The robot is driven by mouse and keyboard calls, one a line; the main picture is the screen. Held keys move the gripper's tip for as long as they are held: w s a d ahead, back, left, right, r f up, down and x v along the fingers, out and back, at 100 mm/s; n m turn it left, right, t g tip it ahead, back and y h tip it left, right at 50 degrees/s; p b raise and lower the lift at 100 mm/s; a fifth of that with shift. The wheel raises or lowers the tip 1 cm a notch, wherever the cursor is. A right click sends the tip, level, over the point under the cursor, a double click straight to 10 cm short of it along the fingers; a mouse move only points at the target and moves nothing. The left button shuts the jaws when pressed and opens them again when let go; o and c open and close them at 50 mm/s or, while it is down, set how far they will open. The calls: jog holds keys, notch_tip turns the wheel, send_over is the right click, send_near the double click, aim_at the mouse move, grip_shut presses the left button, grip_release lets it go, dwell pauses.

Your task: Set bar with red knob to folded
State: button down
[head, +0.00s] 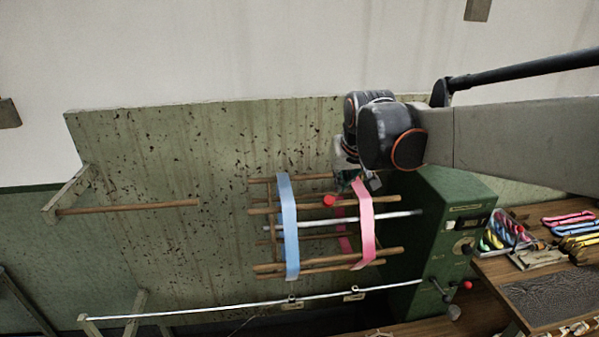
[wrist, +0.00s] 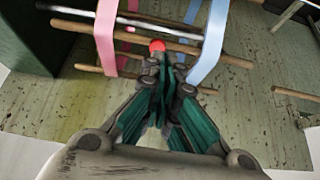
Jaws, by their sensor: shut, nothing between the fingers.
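The red knob (head: 329,200) shows on a reel of wooden bars in the head view, between a blue ribbon and a pink ribbon. It also shows in the wrist view (wrist: 157,45), just beyond my fingertips. The wooden bar (wrist: 191,50) by the knob runs across the reel. My gripper (wrist: 176,75) is shut and empty, with its fingertips close to the knob; I cannot tell whether they touch it. In the head view my gripper (head: 350,178) is partly hidden by my arm, at the upper right of the reel.
The blue ribbon (head: 289,230) and pink ribbon (head: 367,225) wrap the reel. A green machine housing (head: 420,250) stands at its right. A long metal rod (head: 220,306) runs below. A table at right holds coloured skeins (head: 568,219). A wooden rod (head: 130,207) sticks out at left.

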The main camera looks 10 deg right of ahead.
jog(key=p, duration=0.2)
send_near(329, 207)
jog(key=x, duration=0.5)
jog(key=shift+f, duration=0.1)
dwell(0.5)
jog(key=b+x, duration=0.5)
jog(key=shift+w+f, duration=0.1)
jog(key=shift+f, duration=0.25)
jog(key=shift+r, duration=0.15)
